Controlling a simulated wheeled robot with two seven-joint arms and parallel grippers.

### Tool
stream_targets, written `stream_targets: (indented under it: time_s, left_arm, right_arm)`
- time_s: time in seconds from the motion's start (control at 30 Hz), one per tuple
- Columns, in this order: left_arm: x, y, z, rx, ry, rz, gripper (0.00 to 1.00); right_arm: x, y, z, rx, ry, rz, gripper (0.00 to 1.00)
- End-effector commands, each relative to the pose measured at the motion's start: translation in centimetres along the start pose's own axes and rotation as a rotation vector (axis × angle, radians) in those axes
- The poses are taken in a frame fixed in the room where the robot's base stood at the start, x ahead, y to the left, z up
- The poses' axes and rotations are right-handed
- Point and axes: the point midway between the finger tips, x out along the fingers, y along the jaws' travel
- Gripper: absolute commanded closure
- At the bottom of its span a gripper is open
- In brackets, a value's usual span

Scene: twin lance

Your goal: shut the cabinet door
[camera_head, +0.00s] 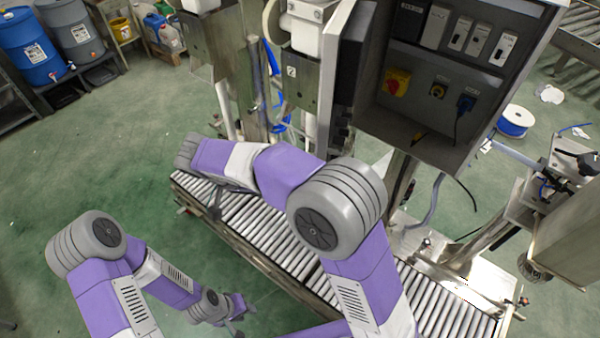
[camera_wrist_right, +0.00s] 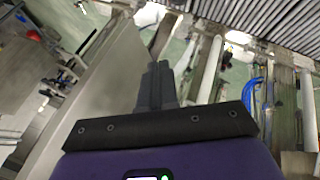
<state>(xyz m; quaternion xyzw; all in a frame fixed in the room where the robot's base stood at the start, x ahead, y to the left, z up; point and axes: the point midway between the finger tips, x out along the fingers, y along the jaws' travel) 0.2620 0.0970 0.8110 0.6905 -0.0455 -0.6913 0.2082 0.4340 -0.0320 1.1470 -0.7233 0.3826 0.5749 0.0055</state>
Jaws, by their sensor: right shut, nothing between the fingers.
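The grey cabinet (camera_head: 432,150) stands open at the upper right of the head view, its switches and sockets exposed. Its door (camera_head: 341,60) is swung out at the left side and shows nearly edge-on. In the right wrist view a broad grey panel, which looks like the door (camera_wrist_right: 100,85), lies just left of my right gripper (camera_wrist_right: 158,75). That gripper is shut and empty; whether it touches the panel I cannot tell. In the head view its fingers are not clearly visible. My left gripper (camera_head: 239,308) is low at the bottom, far from the cabinet; its finger opening is unclear.
A roller conveyor (camera_head: 290,240) runs diagonally below the cabinet. Metal posts and blue hoses (camera_head: 278,110) stand left of the door. A blue-rimmed spool (camera_head: 514,121) and machine parts (camera_head: 570,215) are at the right. Blue and grey drums (camera_head: 28,48) stand far left, with open green floor before them.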

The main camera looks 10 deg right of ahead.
Motion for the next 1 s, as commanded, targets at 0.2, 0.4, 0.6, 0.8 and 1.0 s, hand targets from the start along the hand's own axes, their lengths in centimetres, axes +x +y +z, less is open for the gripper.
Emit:
stream_targets:
  time_s: [0.2, 0.4, 0.6, 0.8, 1.0]
  left_arm:
    - [-0.7, 0.2, 0.1, -0.001, -0.001, 0.000, 0.62]
    - [-0.4, 0.1, 0.1, -0.001, -0.001, 0.000, 0.62]
    - [-0.2, 0.1, 0.1, 0.000, -0.001, 0.000, 0.62]
    - [-0.3, 0.1, 0.1, 0.000, -0.001, 0.000, 0.62]
    - [-0.5, 0.2, 0.1, 0.000, -0.001, 0.000, 0.62]
  right_arm:
    - [-3.3, 1.8, -0.9, 0.092, 0.058, 0.036, 1.00]
    - [-0.5, 2.0, -1.0, 0.094, 0.057, 0.041, 1.00]
    - [3.9, 2.2, -1.2, 0.092, 0.055, 0.042, 1.00]
    - [6.9, 3.3, -1.4, 0.094, 0.055, 0.037, 1.00]
    - [7.8, 5.2, -1.2, 0.093, 0.056, 0.036, 1.00]
